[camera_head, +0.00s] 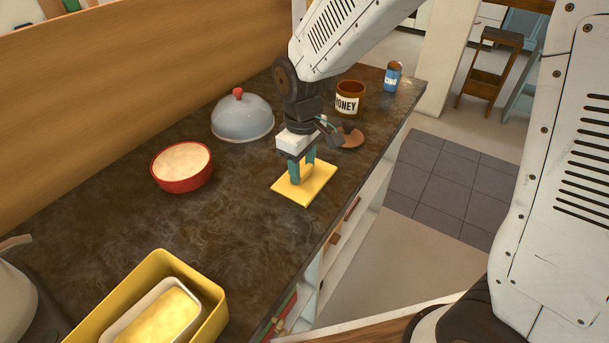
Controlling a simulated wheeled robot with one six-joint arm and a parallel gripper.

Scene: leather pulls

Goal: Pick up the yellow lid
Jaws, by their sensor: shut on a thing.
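The yellow lid (317,186) is a flat rectangular piece with a raised handle in its middle. It is at the right part of the dark counter, near the front edge. My gripper (301,178) points down over it and is shut on its handle. The fingers hide part of the handle. The lid looks level and at or just above the counter; I cannot tell whether it touches.
A yellow box (205,292) holding a white dish stands at the front left. A red bowl (182,184), a grey dome with red knob (243,120), a honey jar (349,98), a brown round lid (350,138) and a blue can (392,77) stand around. The middle counter is clear.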

